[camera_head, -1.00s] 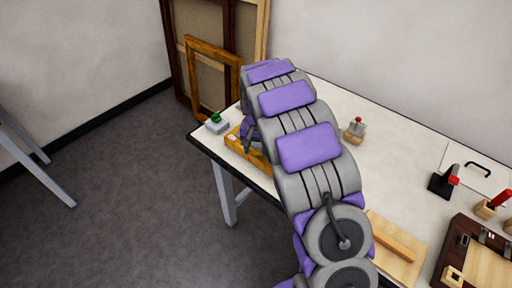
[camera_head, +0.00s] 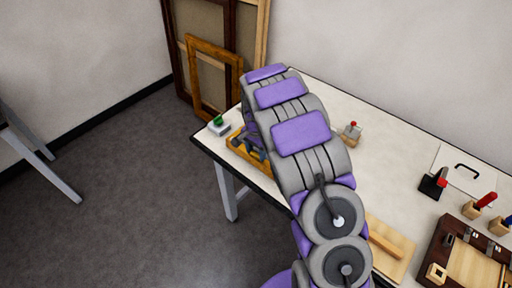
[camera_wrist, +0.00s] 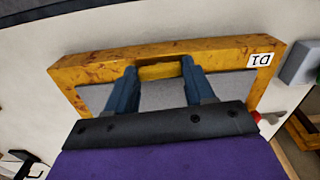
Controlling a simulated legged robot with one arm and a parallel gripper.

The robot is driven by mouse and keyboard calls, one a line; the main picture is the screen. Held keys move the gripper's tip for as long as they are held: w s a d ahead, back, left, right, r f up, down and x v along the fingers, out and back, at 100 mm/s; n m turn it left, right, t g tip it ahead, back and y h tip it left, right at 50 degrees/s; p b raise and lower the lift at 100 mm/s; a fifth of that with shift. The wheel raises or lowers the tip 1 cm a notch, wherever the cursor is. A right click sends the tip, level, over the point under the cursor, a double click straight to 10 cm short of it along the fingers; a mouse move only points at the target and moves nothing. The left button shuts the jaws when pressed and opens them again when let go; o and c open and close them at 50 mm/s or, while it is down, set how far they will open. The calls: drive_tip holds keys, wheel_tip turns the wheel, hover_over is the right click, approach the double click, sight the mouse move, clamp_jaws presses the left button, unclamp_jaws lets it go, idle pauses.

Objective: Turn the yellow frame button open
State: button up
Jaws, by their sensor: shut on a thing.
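The gilt frame (camera_wrist: 215,45) fills the upper part of the wrist view, a worn yellow border around a grey panel, with an upside-down "D1" label at its right corner. The yellow button (camera_wrist: 160,71) is a short bar beside the inner edge of the frame's far rail. My gripper (camera_wrist: 160,78) has its two blue fingers at either end of the button, shut on it. In the head view the frame (camera_head: 236,147) lies at the table's left end, partly hidden by my arm. The button cannot be made out there.
A grey box with a green knob (camera_head: 218,125) stands by the frame at the table's corner. A wooden block with a red-topped part (camera_head: 351,132) stands right of my arm. Tools and a dark tray (camera_head: 440,240) occupy the table's right side. Larger frames lean on the wall behind.

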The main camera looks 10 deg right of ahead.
sight(256, 153)
drive_tip(key=shift+w+r+m, duration=0.1)
drive_tip(key=shift+w+m, duration=0.05)
drive_tip(key=shift+m, duration=0.35)
drive_tip(key=o, duration=1)
drive_tip(key=shift+o, duration=0.2)
drive_tip(key=shift+p, duration=0.3)
wheel_tip(256, 153, up, 17)
drive_tip(key=p, duration=0.2)
drive_tip(key=shift+r, duration=0.1)
